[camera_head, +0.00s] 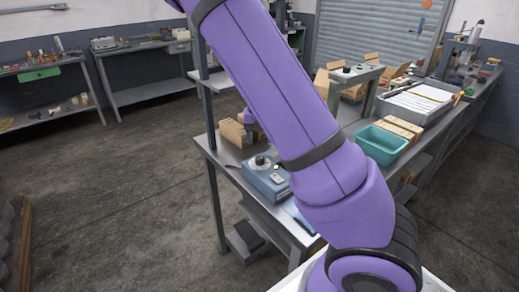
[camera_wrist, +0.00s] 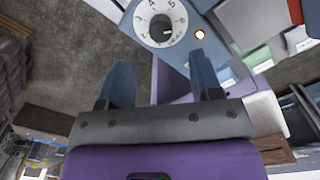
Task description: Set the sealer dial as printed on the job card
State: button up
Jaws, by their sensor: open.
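The blue sealer (camera_head: 262,181) stands on the workbench in the head view, with its dial (camera_head: 260,161) on top. In the wrist view the white numbered dial (camera_wrist: 147,13) with a dark centre is at the top middle. My arm hides my gripper in the head view. I cannot pick out a readable job card.
The workbench (camera_head: 229,151) carries cardboard boxes (camera_head: 234,132) behind the sealer. A teal bin (camera_head: 383,146) and a grey tray (camera_head: 415,103) are to the right. Cluttered side tables (camera_head: 150,51) stand at the back left. Open floor (camera_head: 110,190) lies left of the workbench.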

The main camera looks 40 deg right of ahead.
notch_tip(320, 180, up, 3)
jog(key=shift+r, duration=0.1)
dwell(0.6)
jog(key=s+a+r+m+t, duration=0.1)
jog(key=s+a+r+m, duration=0.3)
jog(key=s+r+m, duration=0.3)
jog(key=s+a+r+m+t, duration=0.2)
jog(key=s+a+r+m, duration=0.2)
jog(key=s+r+m, duration=0.3)
jog(key=s+a+r+m+t, duration=0.2)
jog(key=s+a+r+m, duration=0.3)
jog(key=s+m, duration=0.7)
jog(key=shift+s+r+m, duration=0.4)
jog(key=shift+r+m, duration=0.9)
jog(key=shift+m, duration=0.2)
jog(key=shift+a, duration=0.1)
